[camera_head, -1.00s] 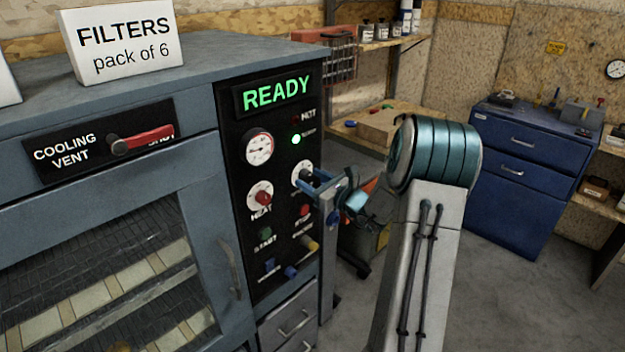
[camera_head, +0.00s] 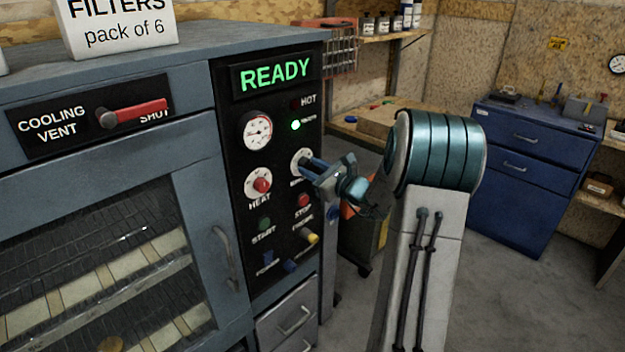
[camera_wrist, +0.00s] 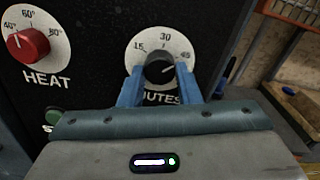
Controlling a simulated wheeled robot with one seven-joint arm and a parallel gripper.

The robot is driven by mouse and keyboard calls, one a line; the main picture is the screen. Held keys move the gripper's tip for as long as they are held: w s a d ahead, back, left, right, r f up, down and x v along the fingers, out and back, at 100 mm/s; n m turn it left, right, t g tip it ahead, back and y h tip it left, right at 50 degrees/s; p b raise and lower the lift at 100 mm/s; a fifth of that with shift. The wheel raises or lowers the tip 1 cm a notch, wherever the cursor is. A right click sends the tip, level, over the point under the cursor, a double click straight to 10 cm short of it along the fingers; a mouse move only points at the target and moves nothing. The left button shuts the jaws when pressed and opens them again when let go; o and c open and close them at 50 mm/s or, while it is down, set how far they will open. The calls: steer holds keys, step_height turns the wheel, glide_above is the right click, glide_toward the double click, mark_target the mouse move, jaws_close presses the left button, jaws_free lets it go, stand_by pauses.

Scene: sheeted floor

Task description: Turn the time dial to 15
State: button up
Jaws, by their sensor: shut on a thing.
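The time dial (camera_wrist: 160,68) is a black knob on a white round scale marked 15, 30 and 45, above the word MINUTES in the wrist view. Its pointer setting is not clear to me. My gripper (camera_wrist: 160,72) has one blue finger on each side of the knob and is shut on it. In the head view my gripper (camera_head: 312,166) reaches the panel from the right, and its fingers cover most of the time dial's knob. The white scale (camera_head: 297,156) shows behind the fingers.
The red HEAT knob (camera_head: 262,185) is left of the time dial, with a gauge (camera_head: 257,131) above it. Buttons START (camera_head: 264,224) and STOP (camera_head: 303,200) sit below. The green READY display (camera_head: 275,75) is lit.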

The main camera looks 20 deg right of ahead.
steer(key=n+b, duration=0.2)
steer(key=b, duration=0.2)
steer(key=n+b, duration=0.2)
steer(key=b, duration=0.2)
steer(key=n+b, duration=0.2)
steer(key=b, duration=0.2)
steer(key=shift+f+b, duration=0.35)
steer(key=shift+f, duration=0.05)
steer(key=n+b, duration=0.5)
steer(key=b, duration=0.5)
steer(key=shift+d+n+b, duration=0.1)
steer(key=shift+n+b, duration=0.2)
steer(key=shift+b, duration=0.1)
steer(key=n+b, duration=0.5)
steer(key=b, duration=0.3)
steer(key=shift+r, duration=0.15)
steer(key=n+b, duration=0.2)
steer(key=b, duration=0.1)
steer(key=shift+r+n, duration=0.1)
steer(key=shift+n, duration=0.2)
steer(key=shift+r+n+b, duration=0.25)
steer(key=shift+n+b, duration=0.85)
steer(key=shift+b, duration=0.2)
steer(key=o, duration=1)
steer(key=shift+r, duration=0.1)
